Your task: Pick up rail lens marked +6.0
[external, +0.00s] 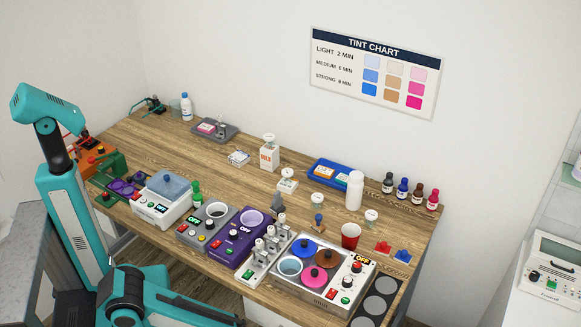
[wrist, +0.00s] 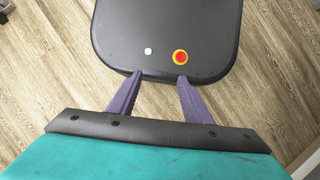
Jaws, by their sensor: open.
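Several small pale round pieces that may be lenses stand on the wooden bench in the external view. One is on a white box (external: 269,157), one on a small white block (external: 288,186), and others stand at the middle (external: 317,200) and right (external: 371,216). A pale rail (external: 256,270) near the front edge carries several upright pale holders. No marking +6.0 is readable, so I cannot tell which is that lens. My gripper (wrist: 160,77) shows two purple fingers, apart and empty, over my own dark base, away from the bench top.
The bench (external: 225,160) has free room at its back middle. Tinting units (external: 325,275), a purple machine (external: 236,238) and a blue-lidded white box (external: 162,204) line the front. A white bottle (external: 354,190), a red cup (external: 350,236) and small dark bottles (external: 402,189) stand at right.

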